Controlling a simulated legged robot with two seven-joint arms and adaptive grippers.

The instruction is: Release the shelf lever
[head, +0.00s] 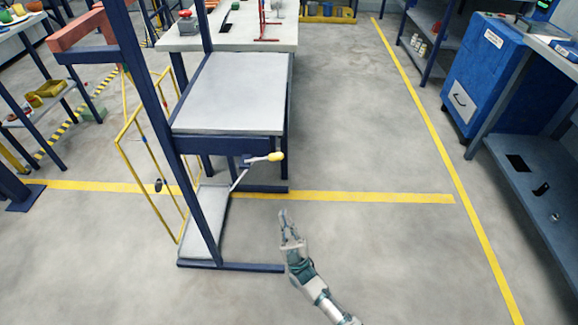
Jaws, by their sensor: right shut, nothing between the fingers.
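The shelf lever (243,172) is a thin metal rod with a yellow and white handle (268,157). It sticks out to the right from the dark blue frame under the grey shelf (235,92), with its handle end up. My right gripper (285,218) is shut and empty. In the picture it is below and slightly right of the lever handle, apart from it. My left gripper is not in view.
A dark blue rack post (160,100) stands left of the shelf, with a yellow wire frame (140,160) beside it. A blue cabinet (484,75) and a workbench stand at the right. The floor between them is clear.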

